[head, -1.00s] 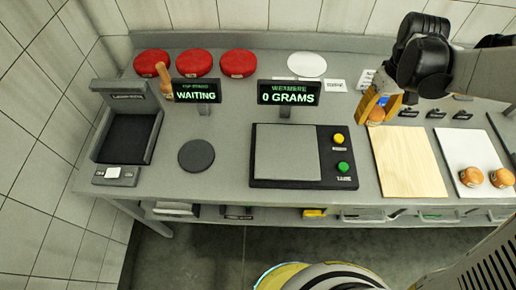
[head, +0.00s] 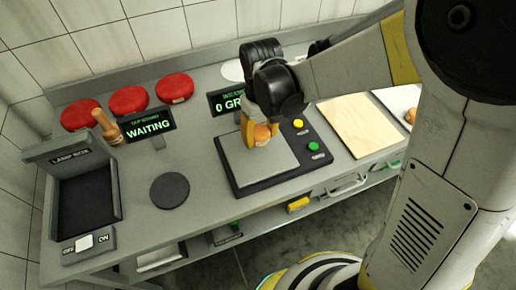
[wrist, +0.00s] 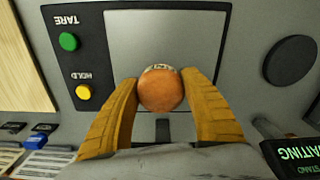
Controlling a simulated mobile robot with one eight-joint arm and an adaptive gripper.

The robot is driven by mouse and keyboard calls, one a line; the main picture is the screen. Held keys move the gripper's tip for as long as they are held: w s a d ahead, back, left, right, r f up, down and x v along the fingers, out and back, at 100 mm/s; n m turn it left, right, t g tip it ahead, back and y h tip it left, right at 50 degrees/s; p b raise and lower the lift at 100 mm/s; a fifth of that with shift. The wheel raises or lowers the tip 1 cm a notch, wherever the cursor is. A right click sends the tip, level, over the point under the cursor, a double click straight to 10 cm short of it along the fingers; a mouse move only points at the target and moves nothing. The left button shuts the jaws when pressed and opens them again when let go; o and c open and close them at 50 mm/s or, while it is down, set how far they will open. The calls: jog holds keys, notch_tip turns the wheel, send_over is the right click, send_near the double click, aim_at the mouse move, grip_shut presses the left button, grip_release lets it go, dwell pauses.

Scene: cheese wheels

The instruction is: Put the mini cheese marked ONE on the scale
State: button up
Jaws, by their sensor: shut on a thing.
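My gripper (wrist: 160,105) is shut on a small round orange-brown mini cheese (wrist: 161,88), held between its two yellow fingers. A pale label shows at the cheese's edge in the wrist view, too small to read. In the head view the cheese (head: 262,134) hangs over the back part of the scale's grey plate (head: 247,167). I cannot tell whether it touches the plate. The scale's display (head: 229,104) is partly hidden by my gripper and shows 0 and the start of GRAMS. The plate (wrist: 165,35) looks bare in the wrist view.
Yellow HOLD (head: 298,124) and green TARE (head: 313,147) buttons sit right of the plate. A wooden board (head: 350,125) lies further right. A dark round disc (head: 170,190), a WAITING display (head: 149,125), a lamp box (head: 84,190) and red wheels (head: 128,100) are to the left.

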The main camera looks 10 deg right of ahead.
aim_at(259, 151)
jog(key=shift+s+a+f, duration=0.25)
jog(key=shift+f, duration=0.25)
jog(key=shift+f+b, duration=0.85)
jog(key=shift+f, duration=0.85)
jog(key=shift+f, duration=0.2)
jog(key=o, duration=1.2)
jog(key=shift+r, duration=0.1)
